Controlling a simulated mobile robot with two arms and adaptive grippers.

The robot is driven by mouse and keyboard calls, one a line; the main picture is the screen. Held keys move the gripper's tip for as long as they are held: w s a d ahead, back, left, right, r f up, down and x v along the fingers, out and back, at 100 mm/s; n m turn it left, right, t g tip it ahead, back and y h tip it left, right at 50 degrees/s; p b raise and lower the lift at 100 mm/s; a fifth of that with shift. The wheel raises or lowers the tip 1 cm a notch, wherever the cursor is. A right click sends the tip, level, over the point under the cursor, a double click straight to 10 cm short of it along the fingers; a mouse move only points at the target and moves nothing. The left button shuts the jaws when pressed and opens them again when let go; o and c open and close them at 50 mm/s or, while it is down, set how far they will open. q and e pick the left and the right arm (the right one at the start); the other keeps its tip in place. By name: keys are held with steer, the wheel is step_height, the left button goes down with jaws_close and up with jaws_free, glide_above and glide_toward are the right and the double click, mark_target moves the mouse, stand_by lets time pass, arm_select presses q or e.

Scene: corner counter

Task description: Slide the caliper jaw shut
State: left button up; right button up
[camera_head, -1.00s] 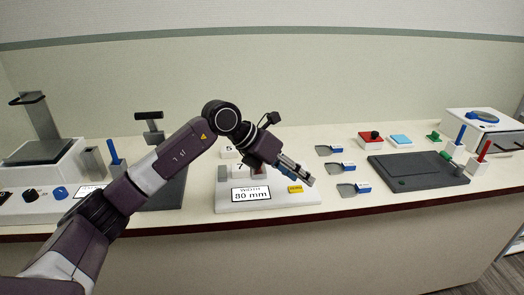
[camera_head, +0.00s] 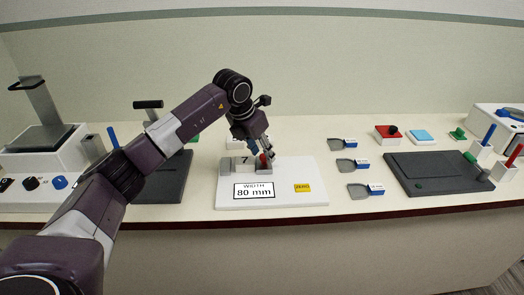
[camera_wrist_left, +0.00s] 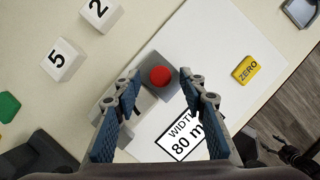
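The caliper is a white board (camera_head: 290,173) with a grey fixed jaw (camera_head: 225,166) at left and a grey sliding jaw (camera_head: 269,166) at right. A red knob (camera_head: 264,158) tops the sliding jaw. A block marked 7 (camera_head: 243,160) shows between the jaws. The display (camera_head: 254,191) reads WIDTH 80 mm. My left gripper (camera_head: 260,150) points down at the sliding jaw. In the left wrist view its fingers are apart, one on each side of the red knob (camera_wrist_left: 160,76), with gaps visible. My right gripper is not in view.
A yellow ZERO button (camera_head: 302,188) is on the board's right. Several blue-handled grey tools (camera_head: 358,164) lie to the right, then a dark tray (camera_head: 440,170). Blocks marked 5 (camera_wrist_left: 59,58) and 2 (camera_wrist_left: 98,10) stand near the caliper.

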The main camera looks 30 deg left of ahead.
arm_select(q)
steer(key=c, duration=0.8)
steer(key=shift+s+a+f, duration=0.1)
steer(key=shift+a, duration=0.2)
steer(key=shift+c, duration=0.2)
steer(key=shift+s, duration=0.1)
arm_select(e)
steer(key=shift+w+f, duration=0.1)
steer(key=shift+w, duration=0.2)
arm_select(q)
steer(key=o, duration=0.8)
steer(key=shift+o, duration=0.2)
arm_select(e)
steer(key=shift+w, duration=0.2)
